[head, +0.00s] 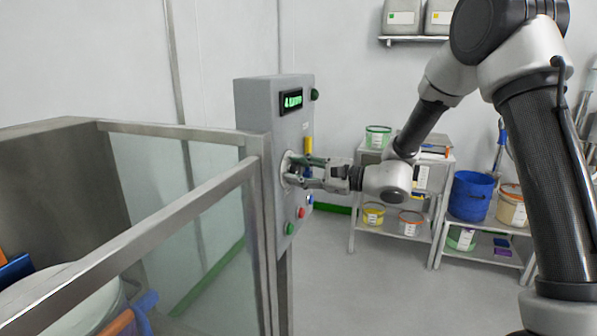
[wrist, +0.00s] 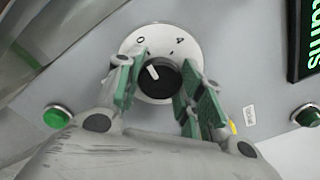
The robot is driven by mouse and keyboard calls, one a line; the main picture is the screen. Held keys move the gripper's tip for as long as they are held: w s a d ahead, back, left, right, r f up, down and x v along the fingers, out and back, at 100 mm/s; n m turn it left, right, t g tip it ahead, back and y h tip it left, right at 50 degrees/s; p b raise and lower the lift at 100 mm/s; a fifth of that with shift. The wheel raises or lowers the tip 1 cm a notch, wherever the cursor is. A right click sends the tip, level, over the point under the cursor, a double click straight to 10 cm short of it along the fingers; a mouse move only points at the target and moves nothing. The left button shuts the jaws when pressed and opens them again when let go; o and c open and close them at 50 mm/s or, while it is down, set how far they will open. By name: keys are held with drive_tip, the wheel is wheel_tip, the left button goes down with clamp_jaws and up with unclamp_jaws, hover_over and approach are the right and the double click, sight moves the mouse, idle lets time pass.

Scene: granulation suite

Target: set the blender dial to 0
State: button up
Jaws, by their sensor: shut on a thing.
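In the head view the dial plate (head: 285,166) is on the grey control box (head: 263,110), partly hidden by my fingers. My gripper (head: 301,172) reaches it from the right. In the wrist view my gripper (wrist: 158,92) has its green-padded fingers on both sides of the knob, shut on it.
The box has a lit green display (head: 291,101), a green button (head: 290,229), a red button (head: 301,213) and a yellow part (head: 309,144) near the dial. A glass-panelled metal guard (head: 180,130) stands left of the box. Shelves with buckets (head: 470,195) stand behind right.

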drive_tip(key=shift+n, duration=0.3)
drive_tip(key=shift+f, duration=0.1)
drive_tip(key=o, duration=1)
drive_tip(key=v, duration=1.2)
